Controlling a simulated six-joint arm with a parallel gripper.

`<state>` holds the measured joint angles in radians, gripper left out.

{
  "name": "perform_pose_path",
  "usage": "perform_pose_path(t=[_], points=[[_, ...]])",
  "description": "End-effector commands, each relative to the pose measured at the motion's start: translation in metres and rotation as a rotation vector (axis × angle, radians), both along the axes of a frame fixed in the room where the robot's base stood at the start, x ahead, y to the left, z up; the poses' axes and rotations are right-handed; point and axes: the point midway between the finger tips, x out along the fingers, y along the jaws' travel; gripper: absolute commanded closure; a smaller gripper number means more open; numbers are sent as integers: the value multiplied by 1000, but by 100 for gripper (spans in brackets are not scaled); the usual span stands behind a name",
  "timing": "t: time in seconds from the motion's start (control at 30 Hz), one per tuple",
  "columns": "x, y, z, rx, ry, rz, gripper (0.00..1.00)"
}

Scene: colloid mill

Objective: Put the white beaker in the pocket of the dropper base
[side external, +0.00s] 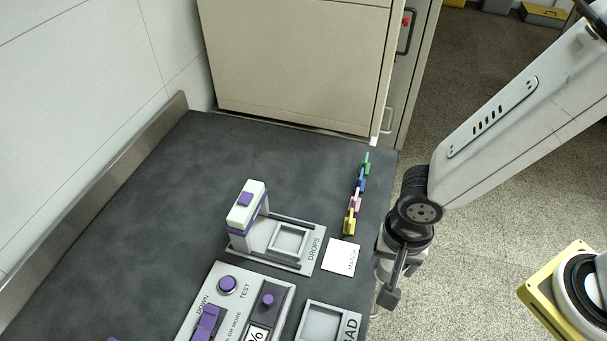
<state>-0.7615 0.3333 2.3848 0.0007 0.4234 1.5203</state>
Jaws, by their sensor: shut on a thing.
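The dropper base (262,252) is a grey plate marked DROPS, with a white and purple dropper post (246,208) upright on its left. Its square pocket (288,241) is raised-rimmed and looks empty. My gripper (388,296) hangs at the right edge of the dark bench, right of and apart from the dropper base. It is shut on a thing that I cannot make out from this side. I see no white beaker clearly in this view.
A white MATCH card (342,257) lies right of the dropper base, with several coloured clips (357,195) behind it. A control panel (235,308) and a second square-pocketed plate (325,322) are in front. The dark bench (240,150) behind is clear.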

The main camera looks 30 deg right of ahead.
Motion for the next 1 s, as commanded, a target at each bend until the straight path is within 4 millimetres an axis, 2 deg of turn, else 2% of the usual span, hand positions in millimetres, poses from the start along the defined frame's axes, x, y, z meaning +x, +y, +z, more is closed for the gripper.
perform_pose_path(t=[0.03, 0.2, 0.4, 0.53, 0.77, 1.0], points=[[12, 4, 0, 1, -1, -7, 90], [45, 15, 3, 1, -1, -17, 90], [73, 21, 5, 1, 0, -25, 90], [81, 23, 5, 1, 0, -26, 90], [84, 24, 5, 1, 0, -26, 90], [97, 31, -2, 1, 1, -26, 90]])
